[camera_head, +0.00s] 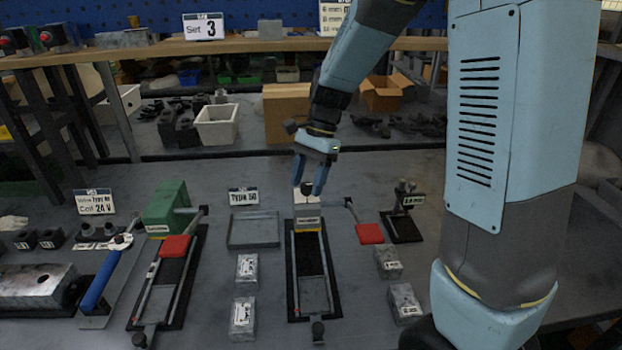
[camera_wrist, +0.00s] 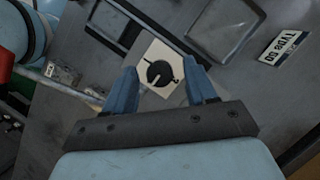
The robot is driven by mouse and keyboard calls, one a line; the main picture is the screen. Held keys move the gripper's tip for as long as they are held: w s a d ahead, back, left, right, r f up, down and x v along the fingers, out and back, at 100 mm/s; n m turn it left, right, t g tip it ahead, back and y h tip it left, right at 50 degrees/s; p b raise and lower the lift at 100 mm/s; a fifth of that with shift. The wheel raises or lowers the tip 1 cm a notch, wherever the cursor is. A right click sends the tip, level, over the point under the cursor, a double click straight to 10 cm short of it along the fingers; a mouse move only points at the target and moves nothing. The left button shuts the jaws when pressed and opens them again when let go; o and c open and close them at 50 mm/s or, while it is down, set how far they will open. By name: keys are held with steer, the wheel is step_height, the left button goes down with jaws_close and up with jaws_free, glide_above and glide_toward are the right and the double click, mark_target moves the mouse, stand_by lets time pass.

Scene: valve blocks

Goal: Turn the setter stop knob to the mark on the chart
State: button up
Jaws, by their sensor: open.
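The setter stop knob (camera_wrist: 160,73) is a round black knob with a pale pointer line, on a cream plate (camera_wrist: 149,54). In the wrist view the line points down and slightly left; a small dark mark lies right of the knob. In the head view the knob (camera_head: 307,187) is small, behind the block labelled Setter. My gripper (camera_head: 308,184) is open, pointing down, one blue finger on each side of the knob. Contact cannot be told. A sign (camera_head: 204,27) reads Set 3. A chart (camera_head: 332,18) beside it is cut off by the top edge and partly behind my arm.
The setter's dark track (camera_head: 290,270) runs toward the front. A red pad (camera_head: 369,233) on a lever is close right, and a black stand (camera_head: 404,212) beyond it. A green-topped fixture (camera_head: 170,205), an empty tray (camera_head: 253,230) and grey blocks (camera_head: 247,267) lie left.

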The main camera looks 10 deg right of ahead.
steer(key=shift+c, duration=0.4)
steer(key=c, duration=0.9)
steer(key=shift+d, duration=0.3)
steer(key=shift+c, duration=0.3)
steer(key=shift+a, duration=0.25)
steer(key=shift+s+a, duration=0.1)
steer(key=shift+a, duration=0.05)
steer(key=o, duration=1)
steer(key=shift+o, duration=0.2)
